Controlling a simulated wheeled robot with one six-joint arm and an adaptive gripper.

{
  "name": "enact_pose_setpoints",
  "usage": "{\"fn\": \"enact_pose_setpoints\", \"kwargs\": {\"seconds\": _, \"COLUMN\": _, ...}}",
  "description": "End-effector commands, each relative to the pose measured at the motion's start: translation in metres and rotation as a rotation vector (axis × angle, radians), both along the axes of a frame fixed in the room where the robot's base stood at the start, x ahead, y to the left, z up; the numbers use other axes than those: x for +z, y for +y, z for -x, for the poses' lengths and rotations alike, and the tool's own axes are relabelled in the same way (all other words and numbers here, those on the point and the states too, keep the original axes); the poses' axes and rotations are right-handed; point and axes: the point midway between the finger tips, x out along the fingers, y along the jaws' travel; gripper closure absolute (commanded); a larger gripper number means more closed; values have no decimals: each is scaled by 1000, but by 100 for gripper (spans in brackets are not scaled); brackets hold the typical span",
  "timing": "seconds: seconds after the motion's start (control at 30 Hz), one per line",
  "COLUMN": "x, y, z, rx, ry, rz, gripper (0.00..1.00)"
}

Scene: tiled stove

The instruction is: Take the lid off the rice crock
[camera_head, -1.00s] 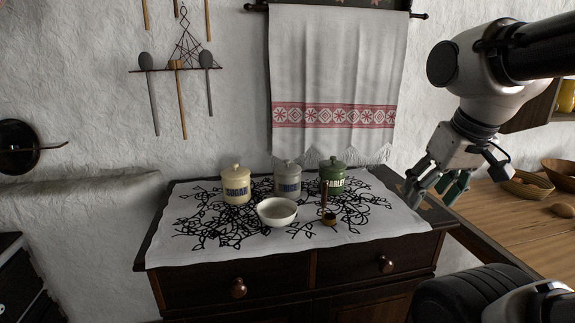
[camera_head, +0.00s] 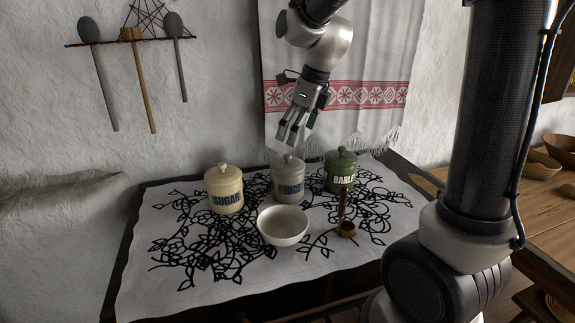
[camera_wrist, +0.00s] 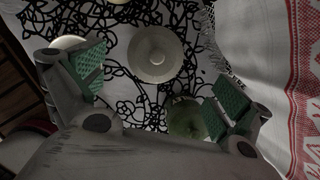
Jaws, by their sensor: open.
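The grey rice crock (camera_head: 289,188) stands in the middle of a row of three crocks, its knobbed lid (camera_head: 288,164) on top. My gripper (camera_head: 291,138) is open and empty, above the rice crock and apart from it, fingers pointing down. In the wrist view, the round lid with its knob (camera_wrist: 155,52) shows between and beyond the spread green-padded fingers (camera_wrist: 158,75). The cream sugar crock (camera_head: 224,190) stands to the left and the green barley crock (camera_head: 339,170) to the right, both lidded. The barley crock also shows near the right finger in the wrist view (camera_wrist: 187,118).
A white bowl (camera_head: 283,226) stands in front of the rice crock. A towel (camera_head: 360,70) hangs on the wall behind. The patterned cloth (camera_head: 140,285) is clear at the front left.

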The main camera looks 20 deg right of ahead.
Motion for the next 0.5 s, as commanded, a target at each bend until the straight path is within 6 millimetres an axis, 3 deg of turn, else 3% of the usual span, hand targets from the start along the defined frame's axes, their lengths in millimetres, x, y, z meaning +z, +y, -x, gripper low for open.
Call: {"fn": "enact_pose_setpoints", "kwargs": {"seconds": 0.5, "x": -67, "y": 18, "z": -11, "rx": -18, "ry": 9, "rz": -4, "gripper": 0}}
